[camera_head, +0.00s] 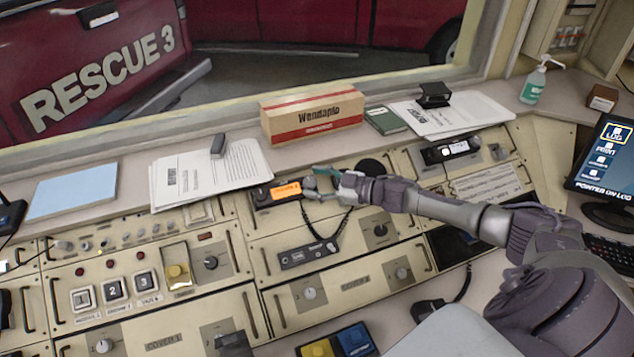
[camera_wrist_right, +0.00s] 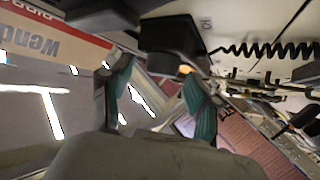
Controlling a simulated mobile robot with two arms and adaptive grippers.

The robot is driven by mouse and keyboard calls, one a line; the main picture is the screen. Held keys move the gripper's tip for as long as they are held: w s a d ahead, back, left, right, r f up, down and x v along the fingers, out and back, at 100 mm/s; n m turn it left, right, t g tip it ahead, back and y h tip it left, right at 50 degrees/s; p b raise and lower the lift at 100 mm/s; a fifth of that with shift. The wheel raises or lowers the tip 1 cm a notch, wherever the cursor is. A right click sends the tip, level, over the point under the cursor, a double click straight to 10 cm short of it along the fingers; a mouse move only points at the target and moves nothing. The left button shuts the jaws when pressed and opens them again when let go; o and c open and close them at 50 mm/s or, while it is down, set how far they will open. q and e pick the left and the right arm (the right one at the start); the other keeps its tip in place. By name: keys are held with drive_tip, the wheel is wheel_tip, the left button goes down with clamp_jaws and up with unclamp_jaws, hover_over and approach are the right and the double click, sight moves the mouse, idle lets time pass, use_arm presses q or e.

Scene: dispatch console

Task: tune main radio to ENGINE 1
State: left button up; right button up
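The main radio appears to be the dark unit with a lit orange display (camera_head: 287,191) on the console's upper middle; the display's text is too small to read surely. My right gripper (camera_head: 318,182) is at the radio's right end, its teal fingers apart. In the right wrist view, the open fingers (camera_wrist_right: 160,88) point toward a dark box (camera_wrist_right: 172,38) with a small orange glow. Whether a finger touches the radio or its knob cannot be told; the gripper hides that end. My left gripper is not in view.
A coiled cord (camera_head: 330,238) hangs below the radio. A cardboard box (camera_head: 312,114), papers (camera_head: 208,172) and a green book (camera_head: 385,120) lie on the ledge behind. Another radio unit (camera_head: 450,149) sits to the right. Numbered buttons (camera_head: 114,289) and yellow and blue pads (camera_head: 354,338) are nearer.

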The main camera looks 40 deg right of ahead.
drive_tip(key=v, duration=1.2)
